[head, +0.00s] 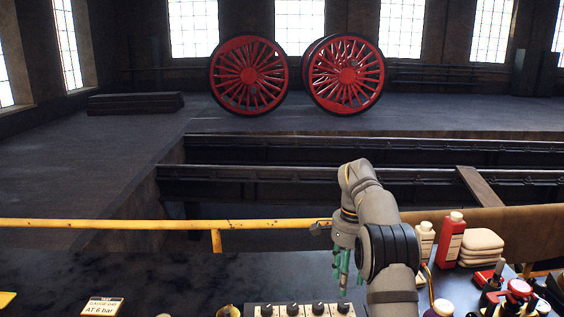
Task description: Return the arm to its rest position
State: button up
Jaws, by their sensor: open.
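My gripper (341,275) hangs from my grey arm in the head view, right of centre, with its green fingers pointing down.
A yellow rail (120,224) runs along the bench's far edge. Right of my arm stand a red bottle (450,243), a white bottle (425,240) and folded cloths (481,246). A sign (101,307) lies front left. The dark bench left of centre is mostly clear.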

aim_at(344, 305)
notch_tip(344, 305, down, 9)
jog(key=shift+s, duration=0.1)
jog(key=shift+r+n+p, duration=0.35)
jog(key=shift+n+p, duration=0.1)
jog(key=shift+n, duration=0.35)
jog(key=n+p, duration=0.1)
jog(key=n, duration=0.3)
jog(key=n+p, duration=0.1)
jog(key=n, duration=0.3)
jog(key=shift+p, duration=0.35)
jog(key=n+p, duration=0.2)
jog(key=n, duration=0.3)
jog(key=n+p, duration=0.1)
jog(key=n, duration=0.4)
jog(key=shift+f+n+p, duration=0.1)
jog(key=shift+n+p, duration=0.2)
jog(key=shift+p, duration=0.05)
